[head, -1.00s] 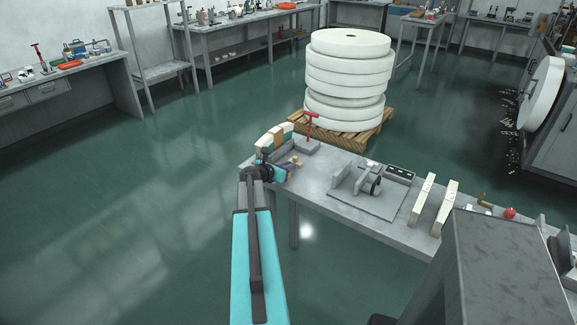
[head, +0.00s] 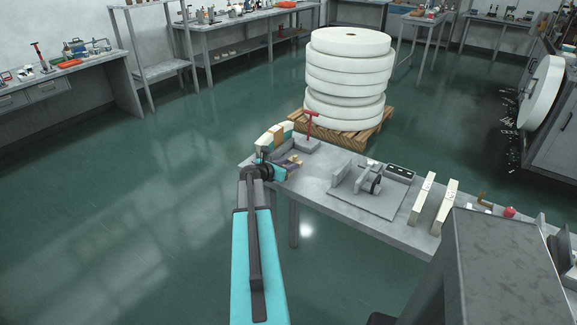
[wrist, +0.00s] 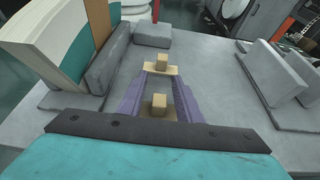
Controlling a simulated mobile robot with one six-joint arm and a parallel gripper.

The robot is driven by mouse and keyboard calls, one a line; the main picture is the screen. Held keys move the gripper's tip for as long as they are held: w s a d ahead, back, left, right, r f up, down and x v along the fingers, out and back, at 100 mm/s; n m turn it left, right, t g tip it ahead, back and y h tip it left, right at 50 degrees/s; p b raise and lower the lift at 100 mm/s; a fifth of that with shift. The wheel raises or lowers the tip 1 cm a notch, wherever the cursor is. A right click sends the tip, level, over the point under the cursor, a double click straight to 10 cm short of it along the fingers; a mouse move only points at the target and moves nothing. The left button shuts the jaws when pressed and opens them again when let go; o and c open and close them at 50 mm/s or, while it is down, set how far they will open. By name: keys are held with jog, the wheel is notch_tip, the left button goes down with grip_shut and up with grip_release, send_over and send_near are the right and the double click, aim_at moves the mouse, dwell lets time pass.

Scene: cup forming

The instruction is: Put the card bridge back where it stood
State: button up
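My gripper (wrist: 161,82) shows in the wrist view as two purple fingers, apart, reaching out over the grey bench. Tan pieces with small tan cubes lie in line with the fingers: one near cube (wrist: 159,101) between them, one far cube (wrist: 161,60) by the tips. I take these to be the card bridge (wrist: 158,69); whether they join, and whether the fingers touch them, I cannot tell. In the head view my gripper (head: 286,168) is low at the bench's left end, beside the tan pieces (head: 295,160).
A grey holder (wrist: 108,60) with white, tan and teal sheets stands close left of my gripper. A grey block (wrist: 152,34) with a red post is beyond. A grey fixture (head: 365,190) and two pale slabs (head: 421,199) stand to the right on the bench (head: 320,185).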

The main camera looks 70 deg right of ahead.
jog(key=b+v, duration=0.2)
jog(key=v, duration=1)
dwell(0.8)
jog(key=w+a+f+m+t+y, duration=0.15)
jog(key=w+a+f, duration=0.25)
jog(key=a+f, duration=0.4)
jog(key=w+a+f+m+y, duration=0.2)
jog(key=w+a+f, duration=0.2)
jog(key=a+f, duration=0.4)
jog(key=w+a+f+m+t+y, duration=0.15)
jog(key=w+a+f, duration=0.25)
jog(key=a+f, duration=0.4)
jog(key=s+a+f+m+g+y, duration=0.15)
jog(key=a+f, duration=0.35)
jog(key=a, duration=0.5)
jog(key=s+a+f+m+y, duration=0.1)
jog(key=a+f+m+y, duration=0.3)
jog(key=a, duration=0.7)
jog(key=s+a+f+m+g+y, duration=0.1)
jog(key=s+a+f, duration=0.1)
jog(key=s+a, duration=0.2)
jog(key=s+a+f+m+g, duration=0.1)
jog(key=s+a, duration=0.4)
jog(key=a, duration=0.6)
jog(key=s+a+f+m+g+y, duration=0.1)
jog(key=s+a+f, duration=0.3)
jog(key=a, duration=0.4)
jog(key=shift+s+a+f+m+y, duration=0.25)
jog(key=shift+f+m+y, duration=0.1)
jog(key=shift+f+m, duration=0.4)
